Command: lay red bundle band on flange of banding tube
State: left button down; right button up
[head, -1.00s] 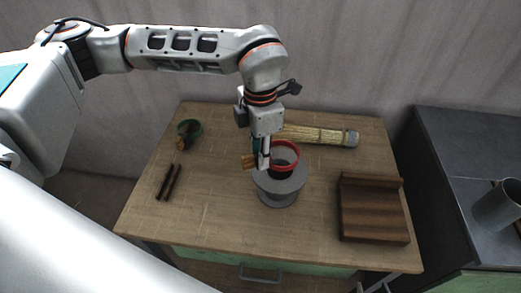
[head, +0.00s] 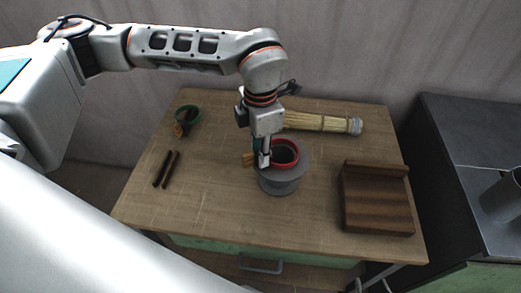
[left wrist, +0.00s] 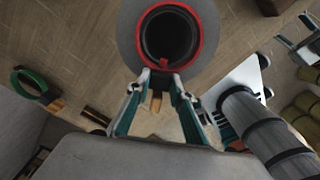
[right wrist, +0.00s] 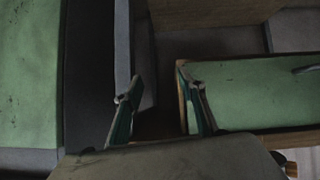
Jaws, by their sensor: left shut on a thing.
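The red bundle band (head: 297,165) is a ring around the dark mouth of the grey banding tube (head: 284,186), which stands on the table. In the left wrist view the red band (left wrist: 201,45) encircles the black opening, with the grey flange (left wrist: 126,35) outside it. My left gripper (head: 264,160) is at the tube's left side, shut on the band by a small tab; its fingertips (left wrist: 160,84) show at the band's near edge. I cannot tell whether the band touches the flange all round. My right gripper (right wrist: 153,85) is open and empty, away from the table top.
A straw bundle (head: 318,122) lies behind the tube. A brown wooden block (head: 377,203) is at right. A green ring with a wooden tab (head: 188,116) and two dark sticks (head: 166,169) lie at left. A grey counter (head: 465,150) stands beyond the table's right edge.

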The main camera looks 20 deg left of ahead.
pick_arm(q)
jog(key=c, duration=1.7)
grip_release()
jog(key=shift+r, duration=0.1)
notch_tip(320, 180, up, 12)
jog(key=shift+s, duration=0.1)
